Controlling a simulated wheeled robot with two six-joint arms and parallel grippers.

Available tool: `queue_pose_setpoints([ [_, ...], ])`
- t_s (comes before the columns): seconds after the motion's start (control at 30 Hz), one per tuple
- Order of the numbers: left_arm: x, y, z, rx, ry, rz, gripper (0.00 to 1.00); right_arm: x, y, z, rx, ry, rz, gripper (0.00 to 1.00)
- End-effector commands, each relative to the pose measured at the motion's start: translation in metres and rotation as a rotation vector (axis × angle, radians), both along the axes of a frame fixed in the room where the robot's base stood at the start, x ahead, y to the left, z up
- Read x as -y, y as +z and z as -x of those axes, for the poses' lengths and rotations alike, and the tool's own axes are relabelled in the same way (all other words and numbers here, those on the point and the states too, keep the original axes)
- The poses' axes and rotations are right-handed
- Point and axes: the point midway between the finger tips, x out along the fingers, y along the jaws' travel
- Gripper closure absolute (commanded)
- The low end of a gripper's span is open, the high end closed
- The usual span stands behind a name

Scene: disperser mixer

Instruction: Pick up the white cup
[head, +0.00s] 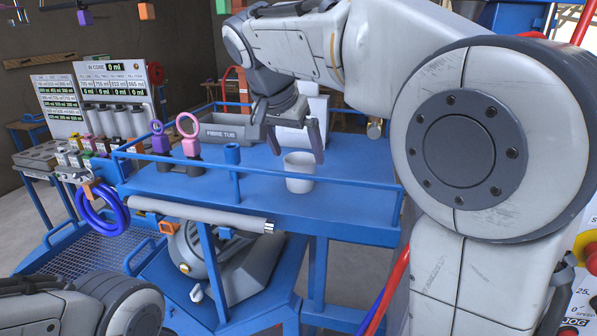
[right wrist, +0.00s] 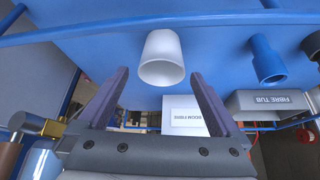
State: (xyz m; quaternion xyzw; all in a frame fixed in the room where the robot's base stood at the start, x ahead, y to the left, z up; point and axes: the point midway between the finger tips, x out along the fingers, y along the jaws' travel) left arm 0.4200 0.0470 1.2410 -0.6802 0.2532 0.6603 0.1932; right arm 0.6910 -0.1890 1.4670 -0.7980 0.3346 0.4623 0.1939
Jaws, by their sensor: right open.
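The white cup (head: 299,172) stands upright on the blue platform (head: 350,200), just behind the front rail. My right gripper (head: 298,150) is open above and behind the cup, its fingers pointing down towards it. In the right wrist view the cup (right wrist: 162,58) lies just beyond the two open fingertips (right wrist: 158,75), roughly centred between them, with nothing held. My left arm shows at the bottom left of the head view, but its gripper is out of sight.
Blue rails (head: 255,177) edge the platform. Bare platform lies right of the cup.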

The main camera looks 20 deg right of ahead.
Motion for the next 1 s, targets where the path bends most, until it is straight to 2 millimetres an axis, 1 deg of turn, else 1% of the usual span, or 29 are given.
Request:
queue_pose_setpoints([
  [0.17, 0.000, 0.010, 0.000, 0.000, -0.001, 0.000, 0.49, 0.006, -0.011, -0.005, -0.005, -0.002, 0.001, 0.00],
  [0.3, 0.000, 0.026, 0.000, 0.000, -0.002, 0.000, 0.49, 0.013, -0.028, -0.014, -0.006, -0.002, 0.001, 0.00],
  [0.4, 0.000, 0.027, 0.000, 0.000, -0.002, 0.000, 0.49, 0.016, -0.041, -0.019, -0.004, -0.001, 0.001, 0.00],
  [0.5, 0.000, 0.028, 0.000, 0.000, -0.001, 0.000, 0.49, 0.017, -0.048, -0.021, -0.001, 0.001, 0.000, 0.00],
  [0.7, 0.000, 0.027, 0.000, 0.000, -0.001, 0.000, 0.49, 0.016, -0.049, -0.022, 0.001, 0.003, -0.001, 0.00],
  [0.73, 0.000, 0.027, 0.000, 0.000, -0.001, 0.000, 0.49, 0.016, -0.049, -0.022, 0.001, 0.003, -0.001, 0.04],
  [0.77, 0.000, 0.027, 0.000, 0.000, -0.001, 0.000, 0.49, 0.016, -0.049, -0.022, 0.000, 0.004, 0.000, 0.15],
  [0.8, 0.000, 0.027, 0.000, 0.000, -0.001, 0.000, 0.49, 0.016, -0.049, -0.022, 0.000, 0.004, 0.000, 0.31],
  [0.87, 0.000, 0.027, 0.000, 0.000, -0.001, 0.000, 0.49, 0.016, -0.049, -0.022, 0.000, 0.004, 0.000, 0.54],
  [0.9, 0.000, 0.027, 0.000, 0.000, -0.001, 0.000, 0.49, 0.016, -0.049, -0.022, 0.000, 0.004, 0.000, 0.69],
  [0.93, 0.000, 0.027, 0.000, 0.000, -0.001, 0.000, 0.49, 0.016, -0.049, -0.022, 0.000, 0.004, 0.000, 0.75],
  [1.0, 0.000, 0.027, 0.000, 0.000, -0.001, 0.000, 0.49, 0.016, -0.049, -0.022, 0.001, 0.004, -0.001, 0.75],
])
